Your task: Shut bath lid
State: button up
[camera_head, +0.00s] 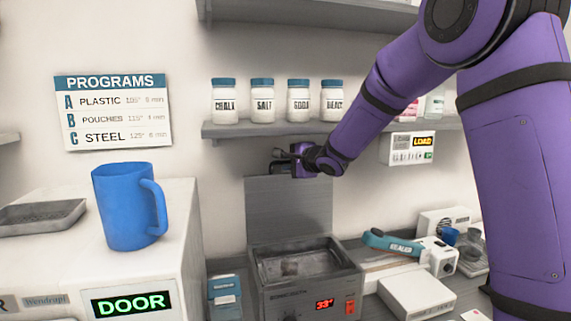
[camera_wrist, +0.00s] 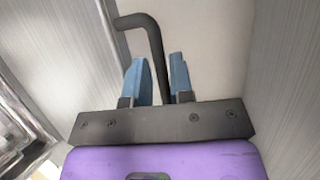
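The bath (camera_head: 305,285) is a grey metal box with an open basin and a red display reading 33°. Its grey lid (camera_head: 290,212) stands upright at the back of the basin, open. My gripper (camera_head: 281,163) is at the top edge of the lid. In the wrist view, a dark bent bar handle (camera_wrist: 150,38) runs down between the two blue fingertips of my gripper (camera_wrist: 158,82). The fingers are apart, with a gap visible on the right side of the bar. The bar's lower end is hidden behind my gripper body.
A blue mug (camera_head: 125,208) stands on the white cabinet (camera_head: 180,245) at left. A shelf (camera_head: 285,130) with labelled jars is behind the lid. A teal-handled sealer (camera_head: 395,243) and white boxes sit right of the bath. A small blue box (camera_head: 225,290) stands left of it.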

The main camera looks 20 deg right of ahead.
jog(key=shift+x, duration=0.85)
grip_shut()
jog(key=shift+s, duration=0.1)
